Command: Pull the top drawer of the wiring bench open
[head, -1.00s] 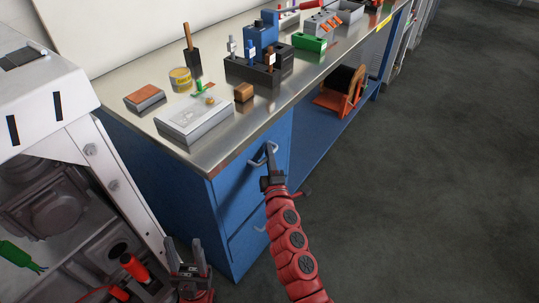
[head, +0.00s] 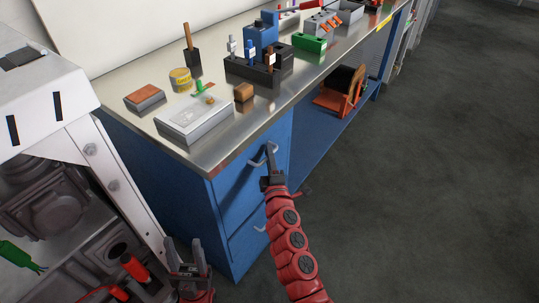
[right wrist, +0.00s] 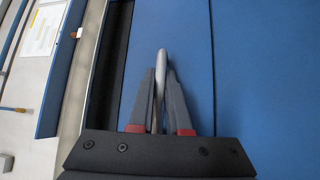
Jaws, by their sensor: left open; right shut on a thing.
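The wiring bench (head: 185,205) is blue with a metal top. Its top drawer (head: 236,186) has a pale bar handle (head: 256,161) and looks closed or nearly closed in the head view. My right gripper (head: 270,153) is at the right part of this handle. In the right wrist view the handle (right wrist: 162,58) runs between the two fingers of my right gripper (right wrist: 161,75), which are shut on it. A dark strip lies beside the blue front there. My left gripper (head: 185,244) is open and empty, low in front of the bench, apart from it.
A lower drawer handle (head: 260,228) sits below. The benchtop (head: 225,133) holds a grey box (head: 193,119), a black block (head: 252,72) and other small things. An orange reel stand (head: 340,92) is on the lower shelf. Floor (head: 430,190) at right is clear.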

